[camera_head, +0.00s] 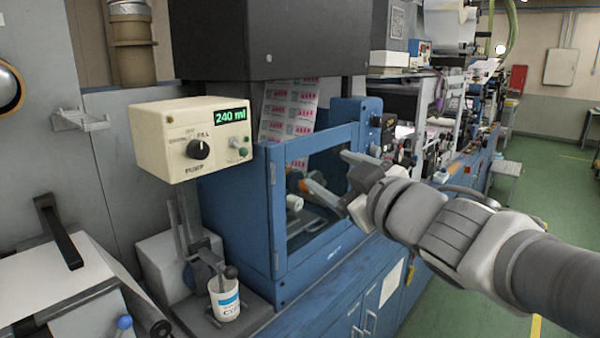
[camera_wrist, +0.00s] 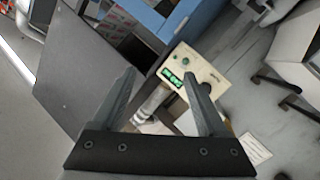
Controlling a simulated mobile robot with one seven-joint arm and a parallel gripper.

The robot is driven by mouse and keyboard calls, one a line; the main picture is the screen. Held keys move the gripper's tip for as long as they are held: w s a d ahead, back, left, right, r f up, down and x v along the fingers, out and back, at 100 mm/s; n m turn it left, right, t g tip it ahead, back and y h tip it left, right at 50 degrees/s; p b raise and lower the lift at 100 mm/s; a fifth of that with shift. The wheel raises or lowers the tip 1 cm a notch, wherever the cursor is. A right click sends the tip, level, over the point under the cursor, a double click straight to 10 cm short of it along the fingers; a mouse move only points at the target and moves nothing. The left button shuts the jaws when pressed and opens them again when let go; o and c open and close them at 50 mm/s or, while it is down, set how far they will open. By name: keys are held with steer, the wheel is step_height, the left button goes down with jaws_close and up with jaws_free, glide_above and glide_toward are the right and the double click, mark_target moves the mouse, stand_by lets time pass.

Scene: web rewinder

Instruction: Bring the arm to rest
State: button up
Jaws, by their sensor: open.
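My arm reaches in from the right side of the head view. My gripper (camera_head: 327,170) is open and points left, in front of the clear window of a blue machine enclosure (camera_head: 274,210). Its two grey fingers are spread with nothing held between them. In the wrist view, my gripper (camera_wrist: 159,73) shows both fingers apart. A cream pump box (camera_wrist: 195,75) appears beyond and between them, some distance off. I cannot tell how close the fingers are to the window.
The pump box (camera_head: 190,137) reads 240 ml and has a black knob. A white labelled cup (camera_head: 226,300) stands below it. A dark overhead housing (camera_head: 268,40) hangs above the enclosure. Green floor (camera_head: 545,185) is open at the right.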

steer(key=s+d+f+m+g+h, duration=0.3)
steer(key=s+d+f+m+h, duration=0.2)
steer(key=d+f+m+h, duration=0.45)
steer(key=s+f+m+g+y, duration=0.1)
steer(key=s+f+g+y, duration=0.1)
steer(key=s+f+g, duration=0.5)
steer(key=s+f, duration=0.1)
steer(key=s, duration=0.5)
steer(key=shift+a+f+m, duration=0.3)
steer(key=shift+f+m, duration=0.05)
steer(key=shift+y, duration=0.25)
